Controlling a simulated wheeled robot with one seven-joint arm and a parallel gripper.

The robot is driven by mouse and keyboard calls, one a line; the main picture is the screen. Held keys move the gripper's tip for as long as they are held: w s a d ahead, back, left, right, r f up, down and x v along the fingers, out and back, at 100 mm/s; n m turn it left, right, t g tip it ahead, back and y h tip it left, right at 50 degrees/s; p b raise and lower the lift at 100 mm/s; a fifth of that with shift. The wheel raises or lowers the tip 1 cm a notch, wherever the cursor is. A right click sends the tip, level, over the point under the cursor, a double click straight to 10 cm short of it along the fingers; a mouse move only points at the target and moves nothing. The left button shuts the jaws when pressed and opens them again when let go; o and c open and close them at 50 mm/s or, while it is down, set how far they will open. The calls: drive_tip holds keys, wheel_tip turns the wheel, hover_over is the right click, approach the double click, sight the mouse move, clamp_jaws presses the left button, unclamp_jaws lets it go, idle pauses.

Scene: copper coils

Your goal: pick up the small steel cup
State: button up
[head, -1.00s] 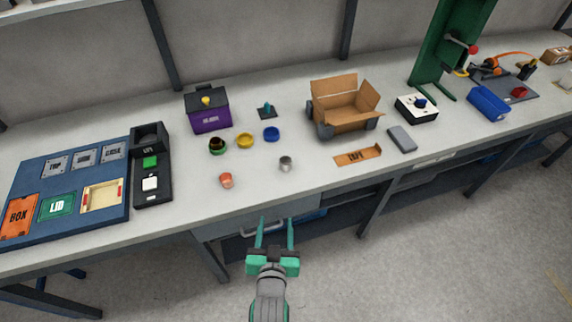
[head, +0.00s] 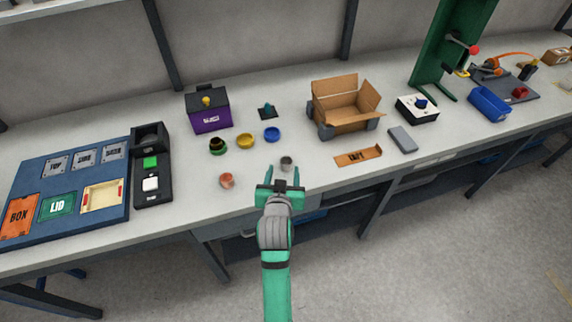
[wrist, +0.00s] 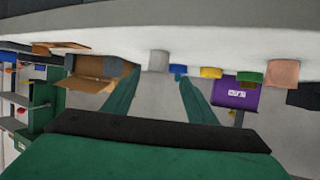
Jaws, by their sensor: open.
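The small steel cup (head: 286,162) stands upright on the grey workbench (head: 330,185), towards its front edge. My gripper (head: 283,172) is open and empty at the near side of the cup, with its fingertips pointing at it. In the wrist view, which is upside down, the steel cup (wrist: 158,60) shows beyond the fingertips, between the lines of the two green fingers (wrist: 158,78). I cannot tell the exact gap between the fingertips and the cup.
A copper cup (head: 226,181) stands left of my gripper. Behind are green (head: 217,147), yellow (head: 246,140) and blue (head: 272,134) round pieces and a purple box (head: 209,112). An open cardboard box (head: 345,108) and flat cardboard strip (head: 358,156) lie right. Bench around the steel cup is clear.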

sight(286, 159)
drive_tip(key=shift+x, duration=2.8)
drive_tip(key=shift+d, duration=0.15)
drive_tip(key=c, duration=1.1)
